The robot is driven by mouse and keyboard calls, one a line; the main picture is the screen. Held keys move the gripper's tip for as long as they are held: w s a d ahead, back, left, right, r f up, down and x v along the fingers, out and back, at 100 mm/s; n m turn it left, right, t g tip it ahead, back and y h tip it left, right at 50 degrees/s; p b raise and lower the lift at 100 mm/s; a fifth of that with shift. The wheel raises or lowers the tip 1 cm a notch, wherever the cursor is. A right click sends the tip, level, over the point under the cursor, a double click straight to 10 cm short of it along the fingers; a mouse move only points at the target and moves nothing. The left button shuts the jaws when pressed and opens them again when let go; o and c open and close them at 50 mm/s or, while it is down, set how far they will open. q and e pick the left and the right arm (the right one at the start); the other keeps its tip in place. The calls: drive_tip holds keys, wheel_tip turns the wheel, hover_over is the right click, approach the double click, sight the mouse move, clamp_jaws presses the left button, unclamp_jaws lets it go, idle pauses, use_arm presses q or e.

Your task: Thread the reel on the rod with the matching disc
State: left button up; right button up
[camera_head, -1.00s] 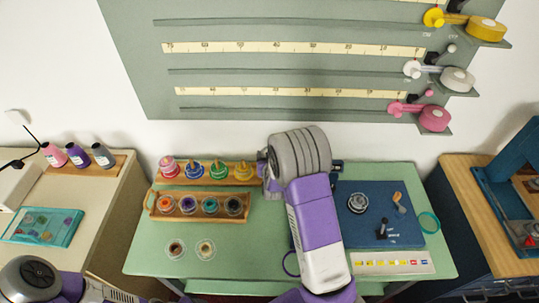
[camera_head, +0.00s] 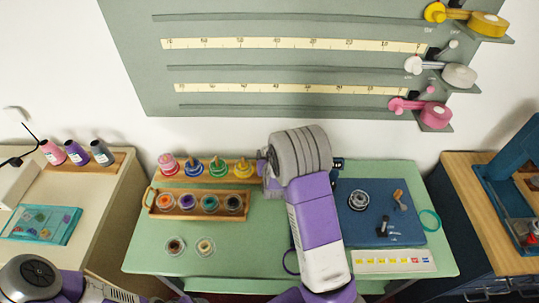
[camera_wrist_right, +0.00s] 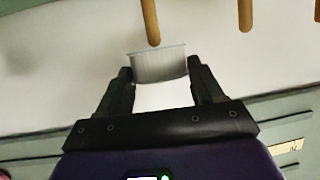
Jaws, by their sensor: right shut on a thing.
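In the right wrist view my right gripper (camera_wrist_right: 160,75) is shut on a pale, whitish reel (camera_wrist_right: 158,66). A wooden rod (camera_wrist_right: 150,20) ends at the reel's rim; I cannot tell whether it has entered the bore. Another rod (camera_wrist_right: 245,14) stands apart to the right. In the head view a wooden stand (camera_head: 206,179) at the back of the green counter carries rods with pink (camera_head: 167,163), blue (camera_head: 194,168), green (camera_head: 218,168) and yellow (camera_head: 243,170) pieces. My right arm hides the stand's right end, the right gripper and the held reel. My left gripper is out of view.
A wooden tray (camera_head: 151,208) with several dark-centred reels lies before the stand. Two small round pieces (camera_head: 175,246) (camera_head: 205,247) lie nearer. A blue mat (camera_head: 370,232) with small tools is on the right, beside a teal ring (camera_head: 429,220). The counter's middle front is clear.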

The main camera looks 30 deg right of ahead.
drive_tip(key=shift+f+b, duration=0.6)
drive_tip(key=shift+f, duration=0.1)
drive_tip(key=shift+f, duration=0.1)
drive_tip(key=o, duration=1.1)
drive_tip(key=shift+r+p, duration=2.25)
drive_tip(key=shift+r, duration=1.3)
